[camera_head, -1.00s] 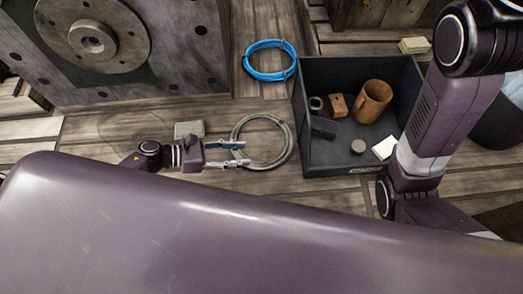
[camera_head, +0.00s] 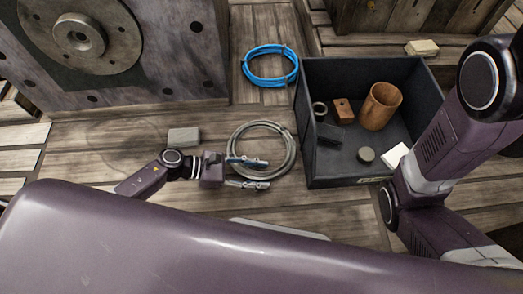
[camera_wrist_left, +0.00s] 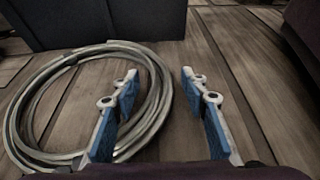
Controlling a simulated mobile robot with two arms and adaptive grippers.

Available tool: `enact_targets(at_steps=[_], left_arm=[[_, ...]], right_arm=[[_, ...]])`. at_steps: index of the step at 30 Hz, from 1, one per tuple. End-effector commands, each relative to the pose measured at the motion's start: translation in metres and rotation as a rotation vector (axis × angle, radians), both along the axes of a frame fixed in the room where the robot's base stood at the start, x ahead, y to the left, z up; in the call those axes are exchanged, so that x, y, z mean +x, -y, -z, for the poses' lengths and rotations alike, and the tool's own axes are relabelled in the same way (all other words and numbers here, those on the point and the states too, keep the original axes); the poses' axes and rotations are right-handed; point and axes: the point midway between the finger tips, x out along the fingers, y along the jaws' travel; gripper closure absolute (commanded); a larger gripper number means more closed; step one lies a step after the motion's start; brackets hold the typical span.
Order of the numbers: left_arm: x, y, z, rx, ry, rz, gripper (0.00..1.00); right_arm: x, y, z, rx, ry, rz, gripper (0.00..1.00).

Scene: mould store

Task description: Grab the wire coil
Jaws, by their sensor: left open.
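The wire coil (camera_head: 291,153) is a grey ring lying flat on the plank floor, left of a dark crate. My left gripper (camera_head: 264,173) is open and empty at the coil's near side, its blue-padded fingers overlapping the ring in the picture. In the left wrist view the coil (camera_wrist_left: 22,105) fills the left side. There the left finger covers part of it, and the ring's right side shows between the open fingers (camera_wrist_left: 160,88). I cannot tell how high the fingers are above it. My right arm shows at the right, but its gripper is out of view.
The dark open crate (camera_head: 430,105) holds a brown mug (camera_head: 381,106), a brown block (camera_head: 343,111) and several small items. A blue coil (camera_head: 270,81) lies behind the grey one. A grey block (camera_head: 184,137) lies to the left. A large metal mould (camera_head: 150,60) stands at the back left.

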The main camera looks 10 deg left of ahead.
Motion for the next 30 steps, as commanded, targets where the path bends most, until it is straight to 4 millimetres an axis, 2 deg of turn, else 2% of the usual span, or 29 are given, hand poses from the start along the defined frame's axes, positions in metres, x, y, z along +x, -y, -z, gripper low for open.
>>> enact_targets(at_steps=[7, 18, 30], left_arm=[[0.0007, 0.0014, 0.0002, 0.001, 0.0, -0.001, 0.59], [0.0003, 0.001, 0.0008, 0.002, -0.001, -0.001, 1.0], [0.001, 0.0004, 0.001, 0.003, 0.001, -0.002, 1.0]], right_arm=[[-0.0002, -0.0001, 0.0003, -0.001, 0.0, 0.0, 0.41], [-0.0002, -0.0002, 0.0004, -0.001, 0.0, 0.0, 0.41], [-0.0001, -0.0001, 0.0005, -0.001, 0.0, 0.0, 0.41]])
